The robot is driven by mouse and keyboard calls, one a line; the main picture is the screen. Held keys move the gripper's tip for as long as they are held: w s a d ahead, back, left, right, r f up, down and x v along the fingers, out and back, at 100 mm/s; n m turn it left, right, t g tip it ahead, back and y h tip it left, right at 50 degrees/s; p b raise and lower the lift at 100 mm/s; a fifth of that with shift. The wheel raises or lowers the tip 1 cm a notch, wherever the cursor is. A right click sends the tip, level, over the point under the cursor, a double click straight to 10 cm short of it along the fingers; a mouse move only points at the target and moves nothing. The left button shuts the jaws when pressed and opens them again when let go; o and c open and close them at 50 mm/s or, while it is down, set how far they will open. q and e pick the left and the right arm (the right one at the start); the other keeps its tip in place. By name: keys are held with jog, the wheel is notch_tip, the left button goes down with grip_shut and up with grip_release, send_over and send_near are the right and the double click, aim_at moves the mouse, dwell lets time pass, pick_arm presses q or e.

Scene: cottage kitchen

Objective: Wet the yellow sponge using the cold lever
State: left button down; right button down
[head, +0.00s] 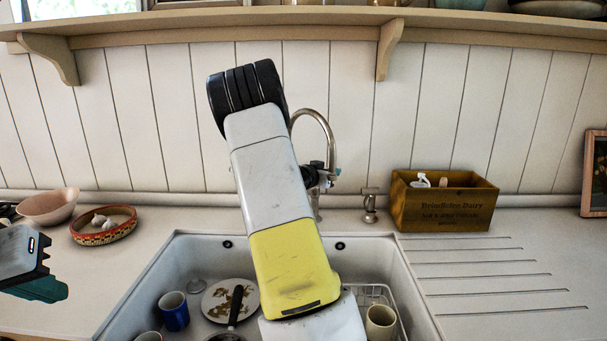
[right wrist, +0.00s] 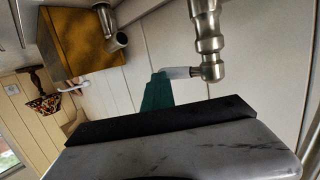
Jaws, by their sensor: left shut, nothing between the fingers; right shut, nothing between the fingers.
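The tap (head: 318,122) stands behind the sink, its lower part partly hidden by my right arm. In the right wrist view the metal tap body (right wrist: 207,40) has a pale side lever (right wrist: 180,72). My right gripper's teal fingertip (right wrist: 157,92) is shut and empty at the lever's end; I cannot tell if they touch. I cannot tell whether this is the cold lever. My left gripper (head: 52,290) is shut and empty over the counter at the far left. The sink (head: 405,275) is below my right arm. The yellow sponge shows in neither view.
The sink holds a blue mug (head: 174,312), a dirty plate (head: 218,303) and a cream mug (head: 381,322) by a wire rack. A soap dispenser (head: 370,207) and wooden box (head: 445,205) stand right of the tap. A patterned basket (head: 104,236) is left. The ridged drainboard (head: 500,275) is clear.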

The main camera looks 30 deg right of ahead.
jog(key=shift+d, duration=0.1)
dwell(0.3)
jog(key=s+a+r+n+t+y, duration=0.2)
jog(key=a+y, duration=0.3)
jog(key=a, duration=0.5)
jog(key=s+a+r+n+t+y, duration=0.1)
jog(key=s+a+r+n+y, duration=0.3)
jog(key=a, duration=0.6)
jog(key=a+r+n+t+y, duration=0.15)
jog(key=a+y, duration=0.35)
jog(key=a, duration=0.5)
jog(key=s+a+r+n+y, duration=0.2)
jog(key=s+a+y, duration=0.1)
jog(key=s+a, duration=0.4)
jog(key=s+f+n+g, duration=0.1)
jog(key=s+n+g, duration=0.1)
jog(key=s, duration=0.7)
jog(key=s+a+f+n+g, duration=0.1)
jog(key=s+f+n+g, duration=0.1)
jog(key=s, duration=0.8)
jog(key=shift+s+a+g, duration=0.15)
jog(key=shift+a+g, duration=0.15)
jog(key=shift+g, duration=0.05)
